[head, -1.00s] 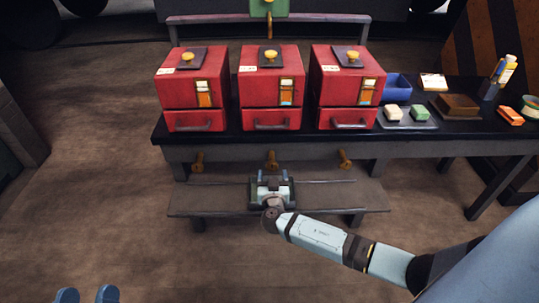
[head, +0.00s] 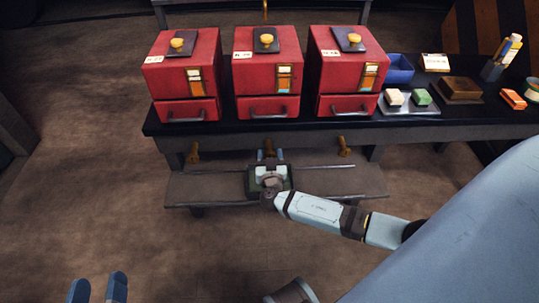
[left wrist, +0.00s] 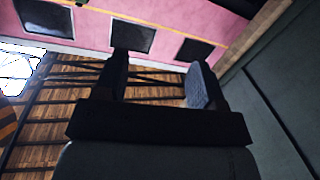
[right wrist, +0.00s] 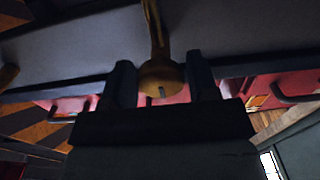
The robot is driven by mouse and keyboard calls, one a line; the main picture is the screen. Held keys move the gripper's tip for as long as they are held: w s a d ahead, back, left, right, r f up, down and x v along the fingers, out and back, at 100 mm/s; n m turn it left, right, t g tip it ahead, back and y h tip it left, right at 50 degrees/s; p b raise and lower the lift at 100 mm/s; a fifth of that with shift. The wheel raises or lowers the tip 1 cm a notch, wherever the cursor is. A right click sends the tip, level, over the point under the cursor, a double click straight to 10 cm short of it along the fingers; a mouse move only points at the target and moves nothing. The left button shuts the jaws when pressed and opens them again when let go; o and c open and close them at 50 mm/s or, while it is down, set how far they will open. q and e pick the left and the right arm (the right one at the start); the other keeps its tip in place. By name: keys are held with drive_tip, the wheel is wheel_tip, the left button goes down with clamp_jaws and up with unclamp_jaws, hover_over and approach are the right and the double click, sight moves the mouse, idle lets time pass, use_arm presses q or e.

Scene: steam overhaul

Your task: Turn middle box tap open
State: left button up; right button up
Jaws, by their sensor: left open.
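Three red boxes stand on a dark bench; the middle box (head: 268,72) is between the other two. Its brass tap (head: 268,145) sits below the bench front, mostly hidden by my right gripper (head: 270,155).
Brass taps also stick out below the left box (head: 193,152) and right box (head: 344,146). A low shelf (head: 215,185) lies under my right gripper. A blue bin (head: 398,68), sponges on a tray and a brown block (head: 460,88) are on the bench's right.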

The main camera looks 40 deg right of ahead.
drive_tip(key=c, duration=0.5)
